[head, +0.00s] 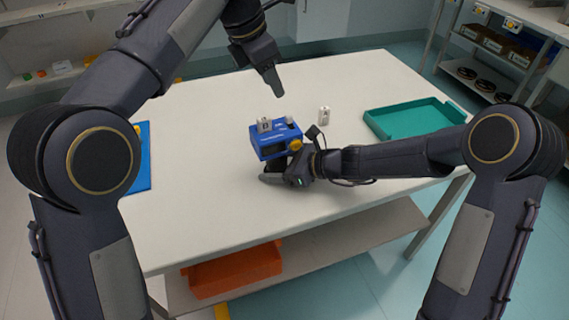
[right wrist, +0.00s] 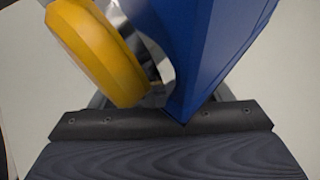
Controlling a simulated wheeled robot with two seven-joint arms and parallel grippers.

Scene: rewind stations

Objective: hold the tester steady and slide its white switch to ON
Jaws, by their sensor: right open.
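The blue tester (head: 275,139) stands near the middle of the white table, with a yellow round part (head: 295,144) at its right. A small white piece (head: 264,125) and a pale knob (head: 290,121) show on its top; I cannot make out the switch's position. My right gripper (head: 272,172) is open, low at the tester's near side. The right wrist view shows the tester's blue body (right wrist: 205,50) close up beyond a dark finger; contact is unclear. My left gripper (head: 277,91) hangs above and behind the tester, apart from it; its finger gap is not visible.
A small white block (head: 324,115) stands right of the tester. A teal tray (head: 415,120) lies at the table's right, and a blue mat (head: 143,160) at its left edge. An orange bin (head: 232,270) sits on the lower shelf. The table's front is clear.

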